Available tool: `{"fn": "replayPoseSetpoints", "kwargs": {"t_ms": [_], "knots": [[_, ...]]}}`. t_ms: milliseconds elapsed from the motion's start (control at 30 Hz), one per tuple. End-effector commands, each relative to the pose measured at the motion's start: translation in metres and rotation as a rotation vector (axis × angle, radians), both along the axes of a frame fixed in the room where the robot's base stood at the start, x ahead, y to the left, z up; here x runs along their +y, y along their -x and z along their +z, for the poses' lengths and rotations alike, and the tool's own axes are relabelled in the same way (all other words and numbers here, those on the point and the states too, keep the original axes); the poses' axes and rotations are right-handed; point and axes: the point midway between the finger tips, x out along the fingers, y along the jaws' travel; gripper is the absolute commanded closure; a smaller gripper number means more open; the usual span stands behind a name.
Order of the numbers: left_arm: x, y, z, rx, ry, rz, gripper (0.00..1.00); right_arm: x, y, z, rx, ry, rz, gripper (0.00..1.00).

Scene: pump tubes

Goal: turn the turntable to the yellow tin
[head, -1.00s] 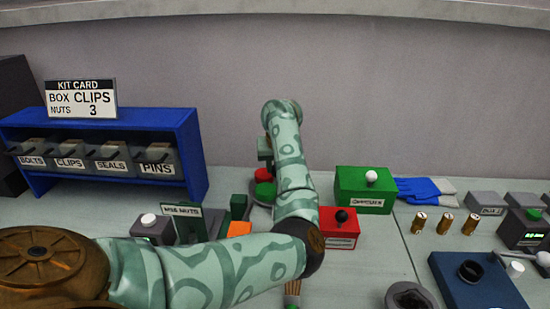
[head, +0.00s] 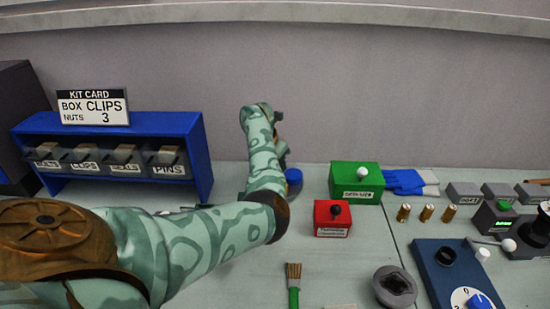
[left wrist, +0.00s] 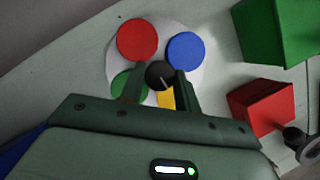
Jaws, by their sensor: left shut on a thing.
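The turntable is a pale disc (left wrist: 163,30) in the left wrist view. It carries a red tin (left wrist: 137,39) at upper left, a blue tin (left wrist: 186,47) at upper right, a green tin (left wrist: 122,84) at lower left and the yellow tin (left wrist: 166,99) at the bottom. The green and yellow tins are partly hidden by my gripper. My left gripper (left wrist: 160,80) is shut on the black centre knob (left wrist: 158,74). In the head view my arm covers most of the turntable; the blue tin (head: 293,177) shows right of it. My right gripper is in neither view.
A red box with a black knob (head: 332,219) and a green box with a white knob (head: 356,184) stand right of the turntable. A brush (head: 294,284) and a round grey part (head: 395,287) lie nearer. A blue bin rack (head: 120,122) stands left.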

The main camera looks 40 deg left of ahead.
Motion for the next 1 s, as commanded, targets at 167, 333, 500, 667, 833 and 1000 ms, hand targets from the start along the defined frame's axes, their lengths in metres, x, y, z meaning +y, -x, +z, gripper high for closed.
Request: {"fn": "replayPoseSetpoints", "kwargs": {"t_ms": [167,333,500,667,833,1000], "knots": [[0.0004,0.0004,0.0006,0.001,0.001,-0.069,1.0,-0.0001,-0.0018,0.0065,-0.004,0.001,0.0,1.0],[0.0005,0.0004,-0.0005,0.002,0.001,-0.102,1.0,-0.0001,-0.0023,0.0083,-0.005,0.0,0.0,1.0],[0.0008,0.0005,-0.001,0.002,0.0,-0.112,1.0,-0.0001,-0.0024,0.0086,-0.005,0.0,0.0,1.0],[0.0008,0.0005,-0.0012,0.003,0.0,-0.112,1.0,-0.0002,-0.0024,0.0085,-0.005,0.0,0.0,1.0],[0.0008,0.0005,-0.0012,0.003,-0.001,-0.111,0.57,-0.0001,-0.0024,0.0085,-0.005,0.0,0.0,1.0],[0.0007,0.0003,-0.0009,0.002,-0.001,-0.111,0.46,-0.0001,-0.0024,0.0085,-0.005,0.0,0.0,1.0]]}}
